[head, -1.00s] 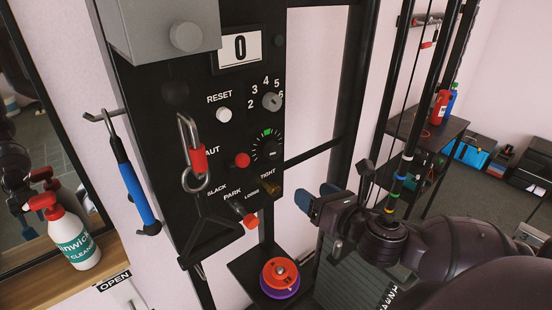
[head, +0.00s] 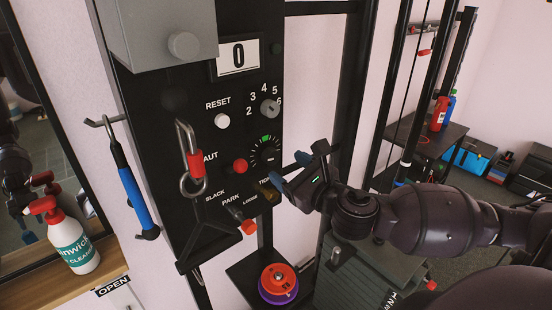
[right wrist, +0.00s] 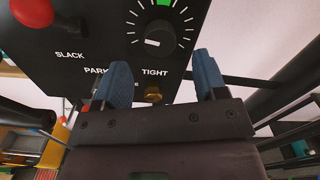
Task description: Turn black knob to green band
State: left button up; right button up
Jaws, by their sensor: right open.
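The black knob (head: 268,155) is on the black panel, inside a ring of white ticks. The green band (head: 266,139) is at the top of that ring. In the right wrist view the knob (right wrist: 160,34) has a white mark toward its lower left, away from the green band (right wrist: 163,3). My right gripper (head: 289,170) is open and empty, just right of and below the knob in the head view. Its blue fingertips (right wrist: 162,68) are apart, below the knob in the wrist view, and not touching it. My left gripper is not in view.
A carabiner with a ring (head: 190,160) hangs at left. A black upright (head: 352,90) stands right of the panel. Orange and purple discs (head: 279,279) are below.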

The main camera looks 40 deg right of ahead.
aim_at(274, 159)
jog(key=w, duration=0.3)
jog(key=shift+w+a, duration=0.1)
jog(key=shift+w, duration=0.1)
jog(key=shift+w+a, duration=0.1)
jog(key=shift+w, duration=0.65)
jog(key=c, duration=0.9)
jog(key=shift+c, duration=0.2)
jog(key=shift+m+p, duration=0.3)
